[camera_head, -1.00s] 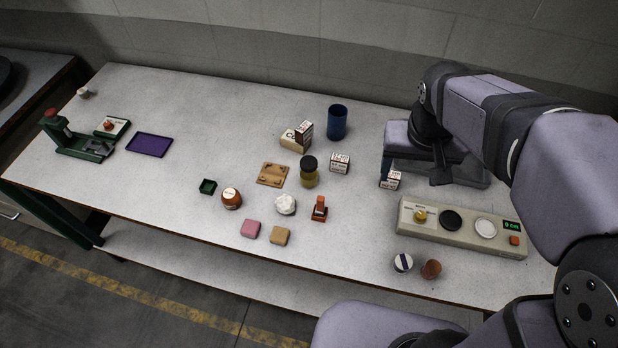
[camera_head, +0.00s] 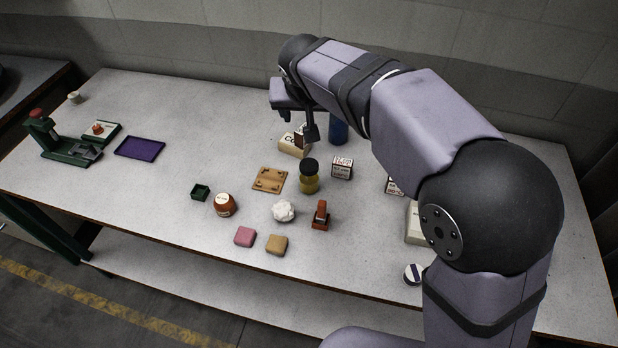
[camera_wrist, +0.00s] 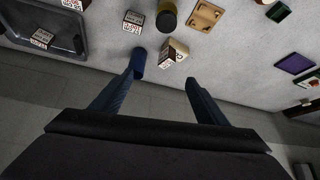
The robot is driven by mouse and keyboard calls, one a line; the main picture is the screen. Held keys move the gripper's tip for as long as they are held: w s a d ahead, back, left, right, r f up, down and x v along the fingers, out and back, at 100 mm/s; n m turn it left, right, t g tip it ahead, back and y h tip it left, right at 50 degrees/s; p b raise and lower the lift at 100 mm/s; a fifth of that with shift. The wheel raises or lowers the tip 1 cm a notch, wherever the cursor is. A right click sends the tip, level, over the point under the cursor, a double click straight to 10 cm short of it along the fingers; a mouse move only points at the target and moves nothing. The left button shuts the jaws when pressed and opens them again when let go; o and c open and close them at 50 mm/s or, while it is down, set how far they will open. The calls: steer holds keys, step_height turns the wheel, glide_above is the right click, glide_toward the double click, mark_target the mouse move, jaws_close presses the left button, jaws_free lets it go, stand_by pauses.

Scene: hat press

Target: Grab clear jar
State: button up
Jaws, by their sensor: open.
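The clear jar (camera_head: 309,185) stands upright on the table, with a black lid and yellowish contents. In the wrist view the jar (camera_wrist: 167,18) shows at the top edge, ahead of my gripper and partly cut off. My gripper (camera_wrist: 160,78) is open and empty, its two fingers apart. In the head view my gripper (camera_head: 310,128) is above the back of the table, behind the jar and clear of it.
A blue cup (camera_head: 339,130) stands behind the jar, partly hidden by my arm. Small boxes (camera_head: 342,167) and a cream box (camera_head: 291,146) are close by. A wooden plate (camera_head: 269,180) lies to the jar's left, a white lump (camera_head: 283,211) and orange stapler-like item (camera_head: 320,215) in front.

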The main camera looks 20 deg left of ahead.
mark_target(310, 170)
step_height(310, 170, down, 18)
steer(key=shift+d+f, duration=0.1)
steer(key=shift+f, duration=0.05)
steer(key=shift+a+p+x, duration=0.1)
steer(key=shift+p+x, duration=0.6)
steer(key=shift+x, duration=1.15)
steer(key=shift+a+p+x, duration=0.15)
steer(key=shift+p+x, duration=0.5)
steer(key=shift+x, duration=1.2)
steer(key=c, duration=1.4)
steer(key=shift+o, duration=0.2)
steer(key=shift+r, duration=0.25)
step_height(310, 170, up, 10)
steer(key=shift+f, duration=0.1)
